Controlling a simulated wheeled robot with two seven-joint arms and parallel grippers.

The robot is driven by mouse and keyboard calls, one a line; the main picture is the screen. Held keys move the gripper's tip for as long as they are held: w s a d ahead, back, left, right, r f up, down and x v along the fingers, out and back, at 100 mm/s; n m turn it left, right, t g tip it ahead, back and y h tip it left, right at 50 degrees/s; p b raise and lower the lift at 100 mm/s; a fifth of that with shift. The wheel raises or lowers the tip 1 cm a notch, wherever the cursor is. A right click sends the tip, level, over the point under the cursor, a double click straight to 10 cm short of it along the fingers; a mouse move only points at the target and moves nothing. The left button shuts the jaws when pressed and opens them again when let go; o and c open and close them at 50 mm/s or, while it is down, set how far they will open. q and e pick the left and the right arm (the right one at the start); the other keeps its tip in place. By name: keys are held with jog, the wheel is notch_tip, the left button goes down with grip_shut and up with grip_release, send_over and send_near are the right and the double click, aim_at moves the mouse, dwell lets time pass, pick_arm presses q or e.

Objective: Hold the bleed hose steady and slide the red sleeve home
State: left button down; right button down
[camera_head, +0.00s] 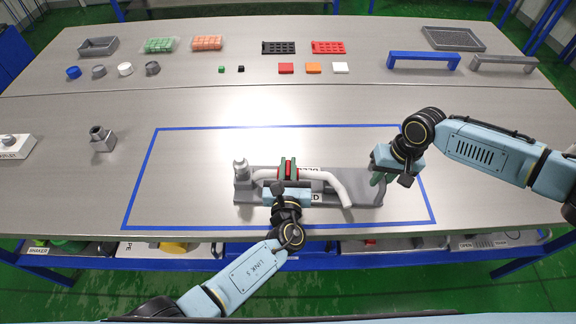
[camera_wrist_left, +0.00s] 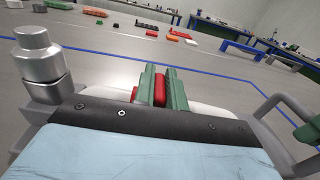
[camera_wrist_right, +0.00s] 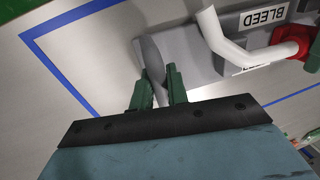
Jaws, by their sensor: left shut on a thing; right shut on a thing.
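The white bleed hose (camera_head: 333,183) runs across a grey fixture (camera_head: 357,213) with a "BLEED" label (camera_wrist_right: 265,17), and its right part bends down towards the front. The red sleeve (camera_head: 288,167) is on the left part of the hose. My left gripper (camera_wrist_left: 161,72) is shut on the sleeve, with one green finger on each side; more red shows beside the left finger. My right gripper (camera_wrist_right: 157,78) is shut on an upright grey grip (camera_wrist_right: 151,55) at the fixture's right end, apart from the hose's free end. The sleeve's exact seat is hidden.
A grey metal fitting (camera_head: 241,168) stands at the fixture's left end. Blue tape (camera_head: 270,127) frames the work area. A loose grey fitting (camera_head: 101,139) lies left of it. Trays, caps and blocks line the table's back. The tape area behind the fixture is clear.

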aim_at(303, 173)
pick_arm(q)
jog(key=shift+s+d, duration=0.15)
jog(key=shift+d, duration=1.8)
pick_arm(e)
jog(key=shift+s+a, duration=0.1)
pick_arm(q)
jog(key=c, duration=1.4)
grip_release()
jog(key=shift+d, duration=0.1)
jog(key=shift+c, duration=0.2)
jog(key=shift+s, duration=0.1)
jog(key=s, duration=1.1)
jog(key=shift+s+a, duration=0.35)
jog(key=shift+s, duration=0.05)
